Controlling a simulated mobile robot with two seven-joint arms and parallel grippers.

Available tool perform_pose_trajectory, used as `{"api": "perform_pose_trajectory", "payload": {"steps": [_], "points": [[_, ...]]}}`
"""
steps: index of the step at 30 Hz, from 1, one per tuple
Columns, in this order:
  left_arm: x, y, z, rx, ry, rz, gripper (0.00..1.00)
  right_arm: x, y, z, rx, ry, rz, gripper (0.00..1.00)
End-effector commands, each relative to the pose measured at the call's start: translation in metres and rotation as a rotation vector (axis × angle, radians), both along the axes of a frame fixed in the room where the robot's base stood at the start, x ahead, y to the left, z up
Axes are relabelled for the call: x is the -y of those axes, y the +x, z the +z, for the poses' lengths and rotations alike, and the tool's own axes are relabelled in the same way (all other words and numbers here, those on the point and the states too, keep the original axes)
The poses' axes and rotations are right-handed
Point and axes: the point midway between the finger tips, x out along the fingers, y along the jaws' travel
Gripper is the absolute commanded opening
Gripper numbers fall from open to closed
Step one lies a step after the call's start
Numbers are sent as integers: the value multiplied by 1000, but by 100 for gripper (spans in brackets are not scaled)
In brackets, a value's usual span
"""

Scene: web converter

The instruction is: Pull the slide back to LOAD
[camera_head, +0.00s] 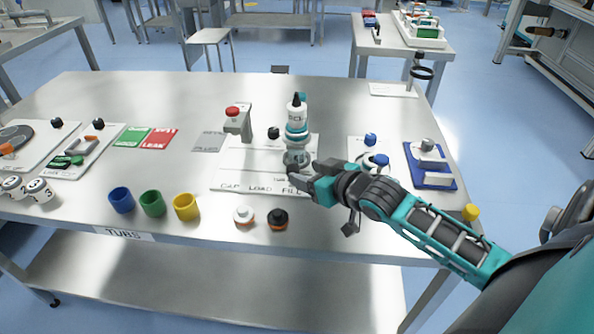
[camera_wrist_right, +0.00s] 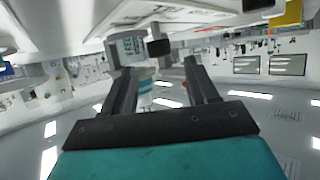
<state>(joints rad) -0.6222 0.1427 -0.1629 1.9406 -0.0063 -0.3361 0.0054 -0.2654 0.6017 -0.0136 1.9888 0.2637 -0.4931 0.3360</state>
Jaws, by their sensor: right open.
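The white station plate (camera_head: 240,183) lies on the table with the printed words CAP, LOAD and FILL along its front edge. A grey slide piece (camera_head: 296,158) stands near the FILL end, below an upright white bottle with a black tip (camera_head: 297,112). My right gripper (camera_head: 310,178) reaches in from the right, low at the FILL end, close to the slide piece; contact cannot be told. In the right wrist view my gripper (camera_wrist_right: 160,88) has its two fingers apart. A grey block with a black knob (camera_wrist_right: 127,48) shows at the left finger. My left gripper is not in view.
A grey press with a red top (camera_head: 237,120) stands behind the plate's left part. Blue, green and yellow tubs (camera_head: 152,203) and two small round caps (camera_head: 277,220) stand along the front. A blue tray (camera_head: 430,168) lies beyond my right arm.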

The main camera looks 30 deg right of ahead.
Motion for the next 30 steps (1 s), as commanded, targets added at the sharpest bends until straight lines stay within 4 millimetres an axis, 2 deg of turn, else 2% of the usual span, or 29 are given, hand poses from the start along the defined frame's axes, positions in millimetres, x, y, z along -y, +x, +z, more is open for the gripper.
{"api": "perform_pose_trajectory", "payload": {"steps": [3,9,22,30], "points": [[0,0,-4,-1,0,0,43,-1,18,-8,2,1,0,58],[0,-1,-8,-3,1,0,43,-3,38,-16,0,2,-1,58],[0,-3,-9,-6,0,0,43,-4,45,-19,-1,1,0,58],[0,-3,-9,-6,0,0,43,-4,44,-19,-1,1,0,33]]}}
